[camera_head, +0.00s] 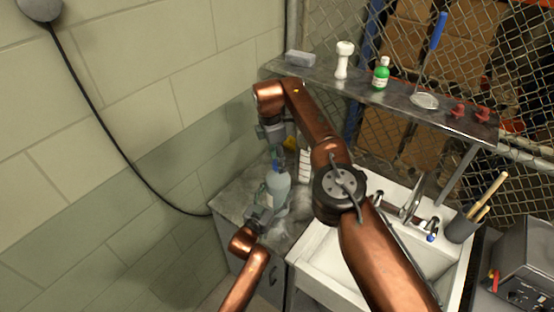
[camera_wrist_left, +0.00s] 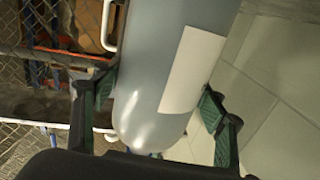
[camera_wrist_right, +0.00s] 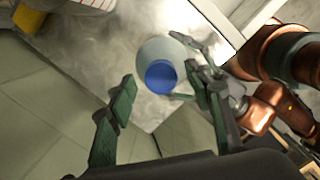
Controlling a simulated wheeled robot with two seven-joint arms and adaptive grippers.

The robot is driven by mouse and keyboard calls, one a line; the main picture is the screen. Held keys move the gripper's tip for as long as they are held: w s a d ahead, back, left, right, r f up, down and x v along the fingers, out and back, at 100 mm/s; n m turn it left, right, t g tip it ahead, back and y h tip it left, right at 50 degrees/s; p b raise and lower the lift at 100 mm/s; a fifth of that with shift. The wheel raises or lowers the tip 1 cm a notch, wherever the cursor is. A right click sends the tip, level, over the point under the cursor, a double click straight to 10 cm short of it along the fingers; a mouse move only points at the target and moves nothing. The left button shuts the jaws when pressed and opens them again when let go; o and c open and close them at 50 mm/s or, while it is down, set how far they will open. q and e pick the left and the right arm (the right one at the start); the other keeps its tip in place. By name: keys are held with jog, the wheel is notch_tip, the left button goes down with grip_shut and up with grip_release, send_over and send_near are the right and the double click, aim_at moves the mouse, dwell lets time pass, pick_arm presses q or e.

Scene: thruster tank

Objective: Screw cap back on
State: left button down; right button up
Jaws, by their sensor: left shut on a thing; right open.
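A pale grey-blue bottle (camera_head: 278,190) stands upright at the counter by the wall. My left gripper (camera_head: 264,208) is shut around its side; the left wrist view shows the bottle (camera_wrist_left: 165,70) and its white label (camera_wrist_left: 193,70) between the fingers. A blue cap (camera_wrist_right: 161,75) shows at the top of the bottle in the right wrist view, over its round shoulder (camera_wrist_right: 168,51). I cannot tell how tightly it sits. My right gripper (camera_head: 275,148) is above the bottle, pointing down, with open fingers on either side of the cap and apart from it.
A white sink (camera_head: 330,258) with a tap (camera_head: 412,200) lies right of the counter (camera_head: 235,198). A metal shelf (camera_head: 400,104) above holds a green bottle (camera_head: 381,75) and a white object (camera_head: 343,60). The tiled wall bounds the left. My right arm crosses over the sink.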

jog(key=o, duration=0.4)
dwell(0.3)
